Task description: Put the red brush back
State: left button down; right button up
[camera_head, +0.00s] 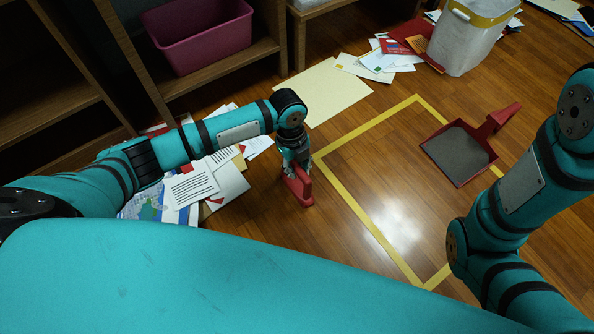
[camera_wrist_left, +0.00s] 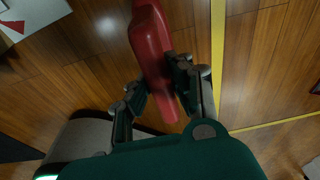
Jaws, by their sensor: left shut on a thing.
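The red brush (camera_head: 298,188) is in my left gripper (camera_head: 290,167), low over or on the wooden floor, just left of the yellow tape outline. In the left wrist view the red brush (camera_wrist_left: 153,50) shows between the two fingers of the left gripper (camera_wrist_left: 158,92), which are shut on it. I cannot tell whether the brush touches the floor. A red-framed dustpan (camera_head: 458,152) with a dark pan lies inside the yellow tape outline (camera_head: 370,226), toward its right side. My right arm shows at the right edge; its gripper is not in view.
Papers (camera_head: 205,186) lie scattered on the floor left of the brush. A wooden shelf (camera_head: 218,66) holds a magenta bin (camera_head: 199,33). A white bin (camera_head: 467,40) stands at the back right with papers beside it. The floor inside the tape, left of the dustpan, is clear.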

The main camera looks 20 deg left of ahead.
dwell(0.3)
pick_arm(q)
jog(key=c, duration=1.7)
grip_release()
jog(key=shift+f, duration=0.2)
jog(key=o, duration=0.5)
